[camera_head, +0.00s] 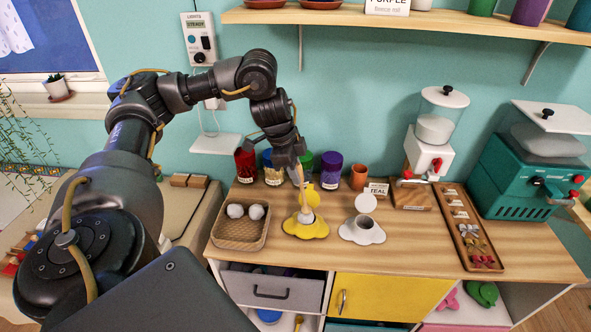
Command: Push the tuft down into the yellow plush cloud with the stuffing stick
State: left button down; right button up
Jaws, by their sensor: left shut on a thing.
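The yellow plush cloud (318,231) lies on the wooden counter, with a round yellow flap (312,194) standing up at its back. My left gripper (296,168) is above it, pointing down, shut on the pale wooden stuffing stick (301,188). The stick points down at the middle of the cloud, in front of or beside the flap. A small white patch, likely the tuft (305,216), shows at the cloud's opening under the stick. I cannot tell whether the stick touches it. My right gripper is not in view.
A woven tray (239,235) with two white tufts (256,211) stands left of the cloud. A white plush cloud (364,236) lies just to its right. Several coloured jars (331,168) stand behind. A long wooden tray (468,232) of small items and a teal machine (520,170) are farther right.

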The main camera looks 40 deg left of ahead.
pick_arm(q)
jog(key=shift+s+f+b, duration=0.1)
jog(key=shift+f+b, duration=0.75)
jog(key=shift+f, duration=0.85)
dwell(1.8)
jog(key=shift+r, duration=0.1)
dwell(0.6)
